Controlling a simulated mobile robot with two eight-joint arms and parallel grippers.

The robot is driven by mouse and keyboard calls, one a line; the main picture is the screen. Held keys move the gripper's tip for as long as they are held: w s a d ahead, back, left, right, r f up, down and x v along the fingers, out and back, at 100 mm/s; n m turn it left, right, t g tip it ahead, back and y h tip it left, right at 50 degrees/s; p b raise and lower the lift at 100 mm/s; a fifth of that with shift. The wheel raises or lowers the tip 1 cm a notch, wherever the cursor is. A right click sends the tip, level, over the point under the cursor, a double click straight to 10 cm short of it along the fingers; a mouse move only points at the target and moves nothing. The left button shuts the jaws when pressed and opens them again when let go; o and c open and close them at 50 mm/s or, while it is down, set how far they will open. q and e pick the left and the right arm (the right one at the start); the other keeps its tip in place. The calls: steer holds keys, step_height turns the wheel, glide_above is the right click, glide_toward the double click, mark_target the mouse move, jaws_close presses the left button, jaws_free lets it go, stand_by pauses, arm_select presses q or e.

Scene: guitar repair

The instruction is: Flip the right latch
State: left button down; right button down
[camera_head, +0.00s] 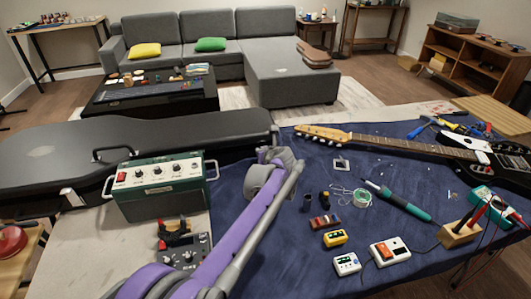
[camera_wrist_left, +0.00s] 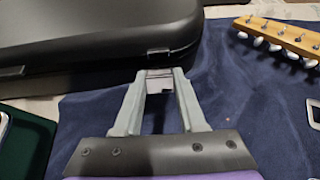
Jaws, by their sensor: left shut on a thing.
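The black guitar case (camera_head: 180,130) lies closed at the left of the table, its handle (camera_head: 112,152) at the front. My left gripper (camera_head: 277,153) is at the case's right end, where it covers the right latch in the head view. In the left wrist view the same case (camera_wrist_left: 95,35) fills the upper left. There my left gripper (camera_wrist_left: 160,79) has its two grey fingers on either side of the small silvery right latch (camera_wrist_left: 159,90), shut on it, at the case's front edge. I cannot tell whether the latch is up or down. My right gripper is not in view.
A green amplifier (camera_head: 160,185) stands in front of the case, left of my arm. A guitar (camera_head: 390,144) lies on the blue cloth (camera_head: 285,235) to the right. Several small boxes and a soldering iron (camera_head: 400,202) lie right of my arm.

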arm_select(q)
steer(key=shift+w+a+r+g, duration=0.1)
steer(key=shift+w+r+g, duration=0.2)
steer(key=shift+g, duration=0.2)
steer(key=shift+c, duration=2.4)
jaws_free()
steer(key=shift+f, duration=0.1)
steer(key=p+v, duration=0.2)
steer(key=v, duration=0.8)
steer(key=shift+s+r, duration=0.3)
steer(key=shift+s, duration=0.05)
